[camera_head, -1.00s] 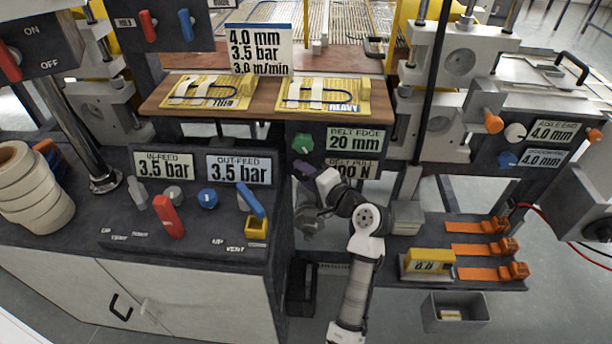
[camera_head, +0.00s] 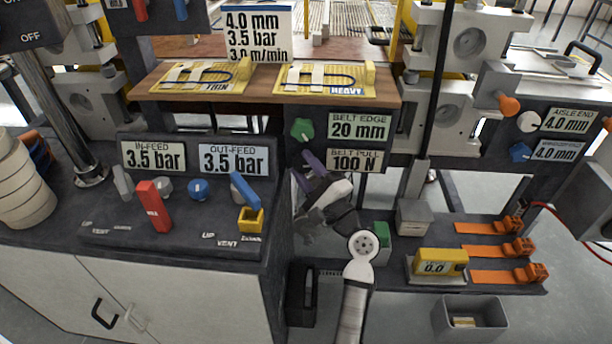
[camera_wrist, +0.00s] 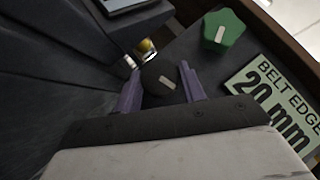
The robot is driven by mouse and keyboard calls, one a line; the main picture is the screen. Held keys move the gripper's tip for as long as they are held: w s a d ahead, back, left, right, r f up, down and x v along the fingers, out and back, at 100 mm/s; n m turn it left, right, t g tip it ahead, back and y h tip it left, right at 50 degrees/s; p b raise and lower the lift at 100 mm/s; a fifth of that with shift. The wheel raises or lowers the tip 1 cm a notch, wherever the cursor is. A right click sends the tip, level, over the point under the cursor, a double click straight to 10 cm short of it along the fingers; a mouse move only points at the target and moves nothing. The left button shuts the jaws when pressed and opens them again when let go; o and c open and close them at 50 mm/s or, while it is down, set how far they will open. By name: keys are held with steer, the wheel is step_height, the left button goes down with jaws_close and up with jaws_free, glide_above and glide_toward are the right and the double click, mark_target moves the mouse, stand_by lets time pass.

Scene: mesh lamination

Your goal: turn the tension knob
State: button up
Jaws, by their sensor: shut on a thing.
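The tension knob (camera_wrist: 153,76) is a round dark knob with a pale pointer mark, seen in the wrist view. It sits on the dark panel beside the green knob (camera_wrist: 222,31). My gripper (camera_head: 311,165), with purple fingers, is shut on this dark knob, one finger on either side of it. In the head view the gripper hides the knob, below the green knob (camera_head: 302,129). The belt pull display (camera_head: 355,160) to its right reads 100 N. The belt edge display (camera_head: 360,126) above reads 20 mm.
A wooden shelf (camera_head: 270,91) with two yellow boards lies above the panel. At left is a console (camera_head: 100,232) with red and blue levers. At lower right a shelf holds a yellow gauge (camera_head: 440,262) and orange clamps; a grey bin (camera_head: 469,318) stands below.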

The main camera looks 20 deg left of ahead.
steer(key=shift+m+t+b, duration=0.3)
steer(key=shift+m, duration=0.2)
steer(key=o, duration=1)
steer(key=shift+f, duration=0.1)
steer(key=b+v, duration=0.3)
steer(key=v, duration=1)
steer(key=shift+s+d+f+b, duration=0.2)
steer(key=shift+d+b, duration=0.1)
steer(key=shift+b, duration=0.1)
steer(key=shift+d, duration=0.1)
